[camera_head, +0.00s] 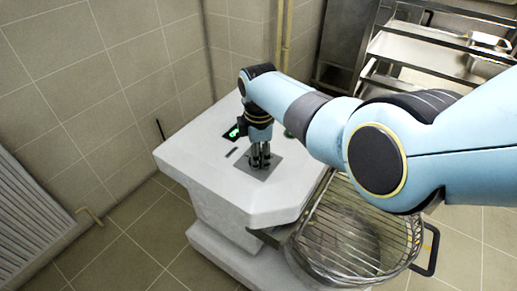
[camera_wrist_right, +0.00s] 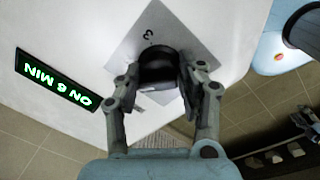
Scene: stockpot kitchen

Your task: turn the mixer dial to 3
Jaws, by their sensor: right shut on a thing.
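The mixer (camera_head: 185,155) is a white machine with a flat top. On its top is a grey square dial plate (camera_head: 272,170), which the right wrist view shows with the numeral 3 printed near the dial. The dark round dial (camera_wrist_right: 158,68) sits on that plate. My right gripper (camera_head: 260,160) points down at the plate, and its two fingers are shut on the dial's sides. The fingers hide the dial in the head view, and I cannot tell its pointer setting. My left gripper is not in view.
A wire guard and bowl (camera_head: 345,240) stand in front of the mixer at the lower right. A metal shelf rack (camera_head: 420,50) is at the back right. Tiled walls close in behind and left. Floor at lower left is clear.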

